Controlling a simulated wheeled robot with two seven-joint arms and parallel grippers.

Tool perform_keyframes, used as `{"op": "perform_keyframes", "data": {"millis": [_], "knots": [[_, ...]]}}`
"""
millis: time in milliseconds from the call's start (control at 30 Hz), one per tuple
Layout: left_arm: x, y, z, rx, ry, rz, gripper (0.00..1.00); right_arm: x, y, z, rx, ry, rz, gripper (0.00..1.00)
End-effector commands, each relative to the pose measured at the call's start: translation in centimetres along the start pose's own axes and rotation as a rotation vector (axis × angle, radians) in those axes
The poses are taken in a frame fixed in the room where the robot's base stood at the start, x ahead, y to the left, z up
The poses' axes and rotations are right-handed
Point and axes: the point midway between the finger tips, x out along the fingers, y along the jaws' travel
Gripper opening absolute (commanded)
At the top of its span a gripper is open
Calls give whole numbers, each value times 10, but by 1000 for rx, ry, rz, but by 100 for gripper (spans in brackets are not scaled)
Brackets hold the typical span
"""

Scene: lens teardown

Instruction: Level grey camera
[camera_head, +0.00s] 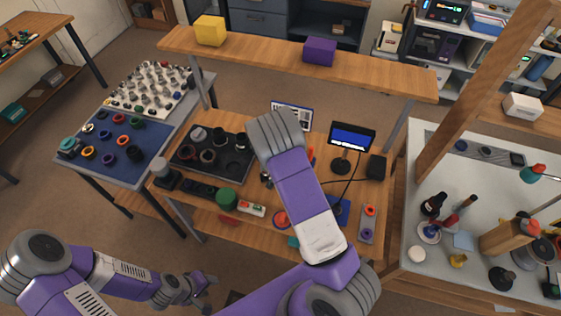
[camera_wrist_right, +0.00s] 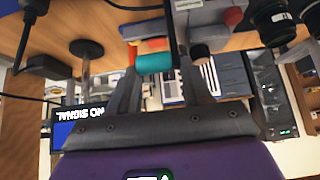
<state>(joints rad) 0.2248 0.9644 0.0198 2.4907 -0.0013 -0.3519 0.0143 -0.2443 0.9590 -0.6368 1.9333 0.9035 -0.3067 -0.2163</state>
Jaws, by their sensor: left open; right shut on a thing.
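No thing shows clearly as the grey camera. A dark grey block-like thing (camera_head: 166,176) stands at the left edge of the wooden bench, and a grey body (camera_wrist_right: 203,12) shows at the top of the right wrist view. In that view my right gripper (camera_wrist_right: 157,72) has its two fingers apart, with a teal cylinder (camera_wrist_right: 153,63) between their tips and orange above it. In the head view my right arm hides that gripper. My left gripper (camera_head: 203,291) is open and empty, low at the left, in front of the bench.
A black tray (camera_head: 185,166) of round parts, a green cylinder (camera_head: 227,199) and a small lit screen (camera_head: 351,137) are on the bench. A wooden shelf (camera_head: 380,80) spans its back. A blue mat (camera_head: 82,143) with rings lies left; a crowded pale table (camera_head: 405,235) stands right.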

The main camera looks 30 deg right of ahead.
Motion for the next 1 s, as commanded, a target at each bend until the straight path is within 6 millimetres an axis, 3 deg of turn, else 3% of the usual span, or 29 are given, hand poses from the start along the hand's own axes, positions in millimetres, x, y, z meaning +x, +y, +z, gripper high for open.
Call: {"op": "perform_keyframes", "data": {"millis": [33, 633, 667, 700, 767, 1000], "knots": [[0, 0, 0, 0, 0, 0, 43, 3, 9, -10, 9, 21, 15, 0], [0, 0, 0, 0, 0, 0, 43, 5, 11, -14, 15, 25, 15, 0], [0, 0, 0, 0, 0, 0, 43, 5, 11, -14, 15, 25, 15, 53], [0, 0, 0, 0, 0, 0, 43, 5, 11, -14, 15, 25, 15, 60], [0, 0, 0, 0, 0, 0, 43, 5, 10, -13, 14, 23, 15, 66], [0, 0, 0, 0, 0, 0, 43, 3, 7, -9, 9, 16, 10, 66]]}}
